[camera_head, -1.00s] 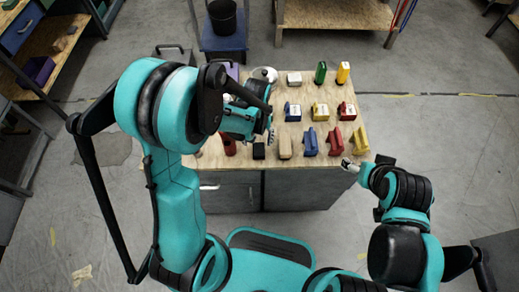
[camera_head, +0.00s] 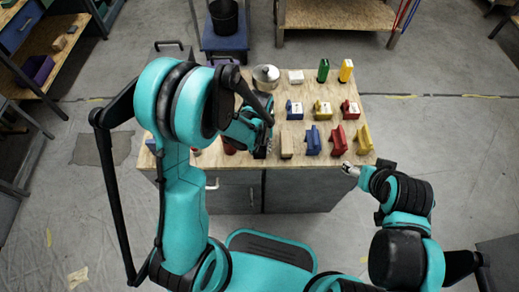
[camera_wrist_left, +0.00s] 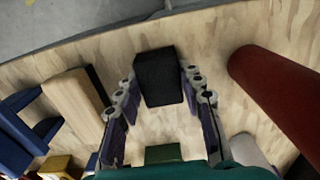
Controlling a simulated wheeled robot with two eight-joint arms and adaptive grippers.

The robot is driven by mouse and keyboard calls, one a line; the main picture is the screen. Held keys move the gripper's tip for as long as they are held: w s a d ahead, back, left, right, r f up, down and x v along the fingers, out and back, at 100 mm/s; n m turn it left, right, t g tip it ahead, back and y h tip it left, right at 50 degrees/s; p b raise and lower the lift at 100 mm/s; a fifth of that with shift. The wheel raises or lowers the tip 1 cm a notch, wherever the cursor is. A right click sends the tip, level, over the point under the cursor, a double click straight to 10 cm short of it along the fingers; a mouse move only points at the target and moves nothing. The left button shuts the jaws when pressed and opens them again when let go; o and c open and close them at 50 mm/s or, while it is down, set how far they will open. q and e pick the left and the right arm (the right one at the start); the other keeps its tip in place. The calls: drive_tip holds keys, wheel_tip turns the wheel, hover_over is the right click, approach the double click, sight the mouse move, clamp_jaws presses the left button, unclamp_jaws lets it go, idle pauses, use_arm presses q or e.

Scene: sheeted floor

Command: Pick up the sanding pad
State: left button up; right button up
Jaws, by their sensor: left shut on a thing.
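The sanding pad, seen as a plain black block (camera_wrist_left: 159,74), is between the fingers of my left gripper (camera_wrist_left: 160,88) in the left wrist view. The fingers are shut on its two sides. In the head view my left gripper (camera_head: 262,147) is low at the table's front edge and hides most of the black block. I cannot tell whether the block is off the tabletop. My right gripper (camera_head: 349,169) is beside the table's front right corner, away from the pad; its finger opening is too small to judge.
The wooden tabletop (camera_head: 304,82) carries rows of coloured blocks and tools. A pale wooden block (camera_head: 286,147) stands just right of the pad. A dark red cylinder (camera_wrist_left: 277,92) lies on its other side in the wrist view. A metal pot (camera_head: 265,77) stands behind.

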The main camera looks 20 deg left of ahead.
use_arm(q)
drive_tip(key=shift+r, duration=0.1)
wheel_tip(320, 180, up, 4)
drive_tip(key=p, duration=0.2)
drive_tip(key=shift+r+p, duration=0.15)
drive_tip(key=shift+p, duration=0.15)
drive_tip(key=w+d+r+p, duration=0.1)
drive_tip(key=d+r, duration=0.1)
drive_tip(key=d, duration=0.1)
drive_tip(key=w+d+r+p, duration=0.1)
drive_tip(key=w+d+r, duration=0.1)
drive_tip(key=d, duration=0.2)
drive_tip(key=w+d+r+p, duration=0.1)
drive_tip(key=d+r, duration=0.1)
drive_tip(key=d, duration=0.2)
drive_tip(key=shift+w+r+p, duration=0.15)
drive_tip(key=shift+r+p, duration=0.1)
drive_tip(key=shift+p, duration=0.1)
